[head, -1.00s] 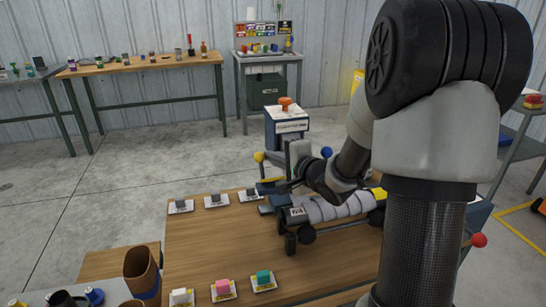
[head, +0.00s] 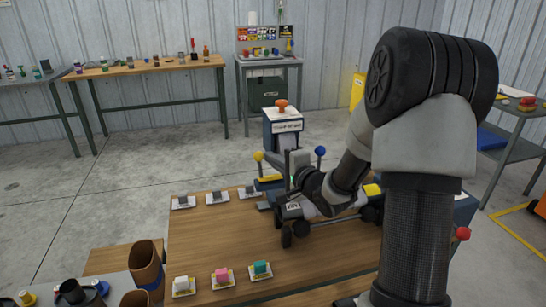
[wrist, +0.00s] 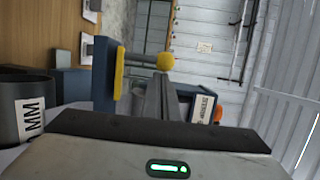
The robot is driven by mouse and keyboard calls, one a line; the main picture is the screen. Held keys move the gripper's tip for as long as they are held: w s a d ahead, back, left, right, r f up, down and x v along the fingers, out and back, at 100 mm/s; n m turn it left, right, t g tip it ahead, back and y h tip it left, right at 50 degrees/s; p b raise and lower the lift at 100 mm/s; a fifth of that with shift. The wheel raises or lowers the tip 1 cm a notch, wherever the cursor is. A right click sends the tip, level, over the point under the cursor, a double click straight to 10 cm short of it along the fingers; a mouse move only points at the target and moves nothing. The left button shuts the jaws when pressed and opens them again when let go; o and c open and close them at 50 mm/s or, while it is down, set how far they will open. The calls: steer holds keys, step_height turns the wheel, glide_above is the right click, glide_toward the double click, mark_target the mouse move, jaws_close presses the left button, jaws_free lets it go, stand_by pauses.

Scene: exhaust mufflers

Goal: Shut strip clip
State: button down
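The strip clip cannot be told apart clearly in either view. The fixture on the wooden table has a yellow-ball lever (head: 258,156) and a blue-ball lever (head: 320,152). The yellow ball also shows in the wrist view (wrist: 165,62), above a narrow grey upright part. Beside it is a blue block with a yellow edge (wrist: 119,75). A grey cylinder marked "MM" (wrist: 33,110) lies at the left of the wrist view. My gripper (head: 287,185) is low over the fixture's near-left end; its fingertips are hidden by my wrist, so its opening cannot be seen.
Small white cards with grey blocks (head: 217,198) line the table's back edge. Cards with white, pink and green blocks (head: 222,277) are at the front. A brown cup (head: 146,263) stands at left. A pedestal with an orange button (head: 281,103) stands behind. The table's left middle is bare.

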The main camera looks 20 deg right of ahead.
steer(key=shift+s+a+f+p, duration=0.15)
steer(key=shift+s+a+p, duration=0.05)
steer(key=shift+s+p, duration=0.3)
stand_by(3.3)
